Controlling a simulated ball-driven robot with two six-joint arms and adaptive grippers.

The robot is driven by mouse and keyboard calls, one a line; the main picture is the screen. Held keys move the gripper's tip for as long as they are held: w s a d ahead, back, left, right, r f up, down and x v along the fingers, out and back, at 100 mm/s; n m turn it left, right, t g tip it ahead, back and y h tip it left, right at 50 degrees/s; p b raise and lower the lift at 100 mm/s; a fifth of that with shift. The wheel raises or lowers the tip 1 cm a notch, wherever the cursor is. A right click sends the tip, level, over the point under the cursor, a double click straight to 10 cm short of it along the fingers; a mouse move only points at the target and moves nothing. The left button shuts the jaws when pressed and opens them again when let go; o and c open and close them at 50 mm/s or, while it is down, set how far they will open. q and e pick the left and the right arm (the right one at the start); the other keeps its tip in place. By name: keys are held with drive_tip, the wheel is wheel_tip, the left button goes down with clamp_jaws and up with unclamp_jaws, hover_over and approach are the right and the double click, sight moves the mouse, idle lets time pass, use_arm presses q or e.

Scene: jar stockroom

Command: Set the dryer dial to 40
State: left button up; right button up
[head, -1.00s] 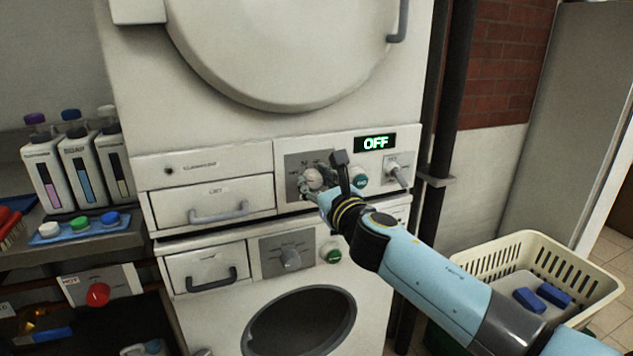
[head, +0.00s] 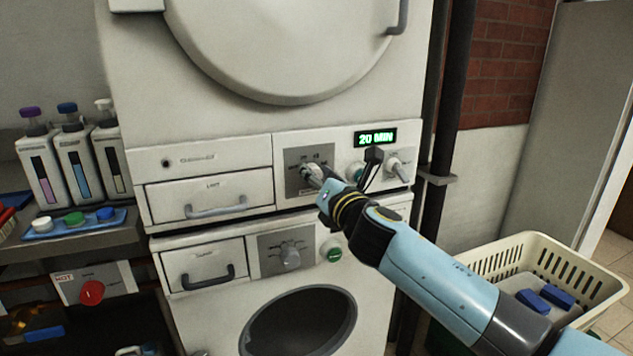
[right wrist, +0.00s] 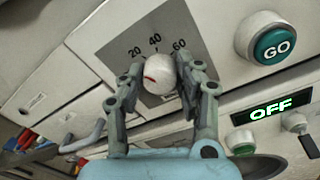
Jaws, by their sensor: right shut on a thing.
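The dryer dial (right wrist: 160,72) is a white knob with a red mark toward its left side in the right wrist view. The numbers 20, 40 and 60 are printed around it on a grey plate (head: 297,158). My right gripper (right wrist: 158,82) has its two fingers shut on the dial, one on each side. In the head view this gripper (head: 313,174) partly hides the dial. My left gripper is not in view.
The GO button (right wrist: 269,44) and a lever switch (head: 400,168) sit right of the dial in the head view. Below is a washer with its own dial (head: 289,257). A cream basket (head: 463,264) stands lower right. Bottles (head: 40,165) stand left.

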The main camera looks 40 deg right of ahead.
drive_tip(key=shift+f+m+h+b, duration=0.15)
drive_tip(key=shift+m+b, duration=0.8)
drive_tip(key=shift+m, duration=1.55)
drive_tip(key=shift+f+m+h+b, duration=0.15)
drive_tip(key=shift+m+b, duration=0.8)
drive_tip(key=shift+m, duration=1.55)
drive_tip(key=o, duration=1.1)
drive_tip(key=shift+r, duration=0.15)
drive_tip(key=shift+o, duration=0.2)
drive_tip(key=shift+s, duration=0.1)
drive_tip(key=v, duration=1.1)
drive_tip(key=shift+s, duration=0.4)
drive_tip(key=shift+a, duration=0.1)
